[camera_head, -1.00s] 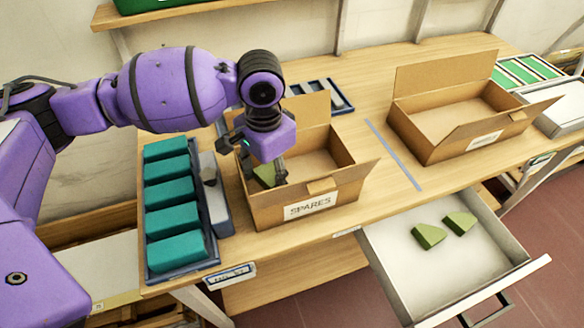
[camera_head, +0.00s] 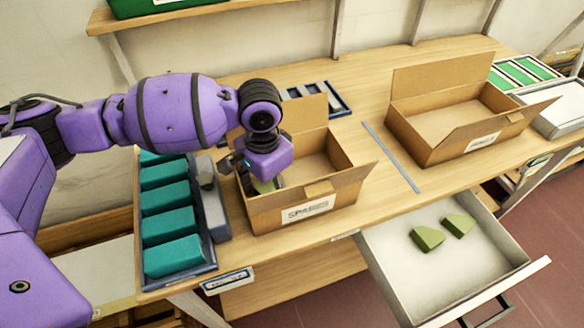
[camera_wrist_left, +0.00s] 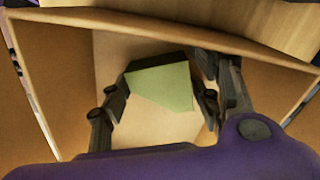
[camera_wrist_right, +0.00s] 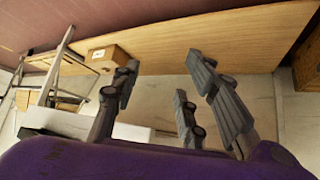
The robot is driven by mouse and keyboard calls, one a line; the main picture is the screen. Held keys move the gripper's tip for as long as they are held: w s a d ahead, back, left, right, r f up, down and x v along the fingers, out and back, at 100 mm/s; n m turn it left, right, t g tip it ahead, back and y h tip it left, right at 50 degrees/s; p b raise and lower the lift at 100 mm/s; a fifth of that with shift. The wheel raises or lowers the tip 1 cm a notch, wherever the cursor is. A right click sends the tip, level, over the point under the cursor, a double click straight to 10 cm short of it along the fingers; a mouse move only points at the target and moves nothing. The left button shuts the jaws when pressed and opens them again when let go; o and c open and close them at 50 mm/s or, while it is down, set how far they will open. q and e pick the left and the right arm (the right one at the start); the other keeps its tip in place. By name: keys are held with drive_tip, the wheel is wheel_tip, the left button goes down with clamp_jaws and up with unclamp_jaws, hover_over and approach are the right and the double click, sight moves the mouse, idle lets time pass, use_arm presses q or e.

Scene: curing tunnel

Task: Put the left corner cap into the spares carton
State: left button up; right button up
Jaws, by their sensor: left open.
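A green corner cap (camera_head: 264,186) is inside the spares carton (camera_head: 300,212), partly hidden by my left gripper (camera_head: 258,180). In the left wrist view the cap (camera_wrist_left: 165,86) lies between the spread fingers of the left gripper (camera_wrist_left: 163,98), above or on the carton floor; I cannot tell which. The left gripper is open, its fingers close to the cap's sides. Two more green corner caps (camera_head: 427,238) (camera_head: 459,224) lie in the open white drawer (camera_head: 400,262). My right gripper (camera_wrist_right: 160,100) is open and empty in its wrist view.
A second open carton (camera_head: 470,125) stands at the right of the bench. A blue tray (camera_head: 148,225) of teal blocks (camera_head: 172,255) stands left of the spares carton. A grey-blue strip (camera_head: 392,158) crosses clear bench between the cartons.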

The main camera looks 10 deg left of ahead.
sight(268, 190)
use_arm(q)
wheel_tip(268, 190, up, 12)
drive_tip(key=p, duration=0.1)
drive_tip(key=shift+r, duration=0.15)
drive_tip(key=shift+d, duration=0.1)
idle(0.5)
